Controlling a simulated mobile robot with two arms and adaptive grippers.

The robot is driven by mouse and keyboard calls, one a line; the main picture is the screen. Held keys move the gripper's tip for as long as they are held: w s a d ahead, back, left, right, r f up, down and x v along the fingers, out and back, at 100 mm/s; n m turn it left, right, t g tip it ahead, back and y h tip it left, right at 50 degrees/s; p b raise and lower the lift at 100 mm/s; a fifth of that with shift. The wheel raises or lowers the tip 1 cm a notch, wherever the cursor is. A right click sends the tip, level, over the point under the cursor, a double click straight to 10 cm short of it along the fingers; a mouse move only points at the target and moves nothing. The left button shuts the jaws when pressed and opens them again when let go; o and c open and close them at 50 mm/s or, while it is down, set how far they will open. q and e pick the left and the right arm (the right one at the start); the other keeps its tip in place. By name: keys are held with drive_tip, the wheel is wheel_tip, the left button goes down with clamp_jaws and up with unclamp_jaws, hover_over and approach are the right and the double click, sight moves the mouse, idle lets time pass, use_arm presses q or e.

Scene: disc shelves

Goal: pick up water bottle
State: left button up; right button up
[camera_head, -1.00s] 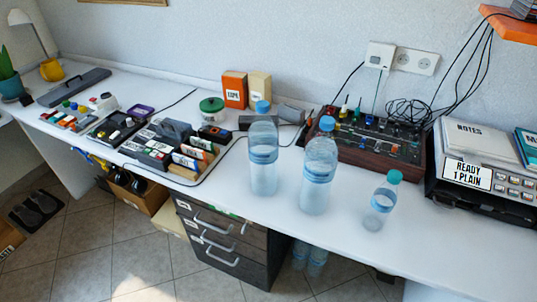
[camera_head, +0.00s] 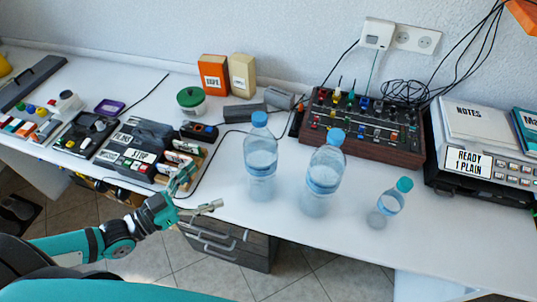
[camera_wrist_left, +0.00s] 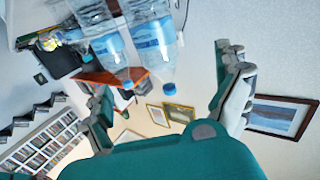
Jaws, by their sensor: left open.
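In the left wrist view, two bottles (camera_wrist_left: 108,50) (camera_wrist_left: 152,42) show beyond the spread fingers of the gripper (camera_wrist_left: 165,85). My right gripper is out of view.
The white desk (camera_head: 230,225) is clear around the bottles. A mixer-like panel (camera_head: 365,130) stands behind them, and a printer (camera_head: 475,165) at the right. Black boxes and label cards (camera_head: 135,145) lie left, near my gripper. Dark drawers (camera_head: 235,245) are below.

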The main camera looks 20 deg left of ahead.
sight(246, 159)
use_arm(q)
drive_tip(key=x, duration=1)
drive_tip(key=shift+w+d+r+p, duration=0.1)
drive_tip(key=shift+w+d+p, duration=0.1)
drive_tip(key=shift+d+p, duration=0.15)
drive_tip(key=shift+w+d, duration=0.3)
drive_tip(key=shift+w, duration=0.1)
drive_tip(key=p+x, duration=0.1)
drive_tip(key=x, duration=0.3)
drive_tip(key=shift+d, duration=0.25)
drive_tip(key=shift+w+d+f, duration=0.25)
drive_tip(key=shift+w, duration=0.1)
drive_tip(key=shift+s+a, duration=0.1)
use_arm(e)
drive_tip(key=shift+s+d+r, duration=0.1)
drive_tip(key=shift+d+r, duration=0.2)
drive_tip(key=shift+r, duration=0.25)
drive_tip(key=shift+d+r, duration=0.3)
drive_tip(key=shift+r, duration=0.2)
use_arm(q)
drive_tip(key=c, duration=1.4)
drive_tip(key=shift+r, duration=0.25)
drive_tip(key=shift+c, duration=1)
